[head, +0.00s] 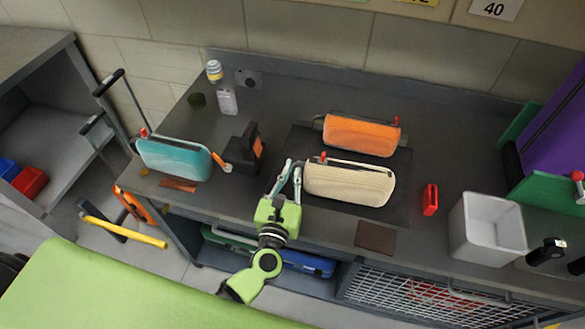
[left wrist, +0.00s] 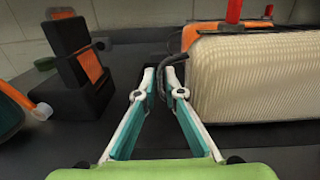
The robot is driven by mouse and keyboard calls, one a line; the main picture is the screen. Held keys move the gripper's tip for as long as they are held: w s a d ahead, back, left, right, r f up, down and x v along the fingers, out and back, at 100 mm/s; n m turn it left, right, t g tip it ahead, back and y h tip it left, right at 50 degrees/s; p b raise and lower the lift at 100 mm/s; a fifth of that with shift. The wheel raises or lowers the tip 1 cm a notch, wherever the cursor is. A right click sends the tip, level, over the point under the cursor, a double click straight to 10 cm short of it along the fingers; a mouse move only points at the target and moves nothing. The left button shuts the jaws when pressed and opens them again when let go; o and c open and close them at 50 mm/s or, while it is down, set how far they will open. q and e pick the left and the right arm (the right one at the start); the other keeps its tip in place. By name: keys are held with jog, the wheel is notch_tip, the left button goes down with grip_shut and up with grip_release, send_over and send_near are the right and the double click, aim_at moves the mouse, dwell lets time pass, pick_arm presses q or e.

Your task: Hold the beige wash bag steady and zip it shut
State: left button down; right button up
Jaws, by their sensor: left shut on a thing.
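The beige wash bag (head: 350,183) lies on a dark mat on the workbench. Its ribbed side fills the right of the left wrist view (left wrist: 245,80). A red zip pull (head: 323,156) stands up near the bag's left end and also shows in the left wrist view (left wrist: 233,12). My left gripper (head: 293,163) is at the bag's left end. In the left wrist view its fingertips (left wrist: 160,80) are close together at a dark loop (left wrist: 172,68) on that end. My right gripper is not in view.
An orange bag (head: 360,135) lies behind the beige one, and a teal bag (head: 172,158) lies at the left. A black stand (head: 245,150) is left of my gripper. A red object (head: 430,199) and a grey bin (head: 487,229) are to the right. The dark mat (head: 397,208) has bare room around the bag.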

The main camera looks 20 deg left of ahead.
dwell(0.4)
pick_arm(q)
jog(key=shift+f+b, duration=0.3)
jog(key=shift+b, duration=0.1)
jog(key=c, duration=2.3)
grip_release()
grip_shut()
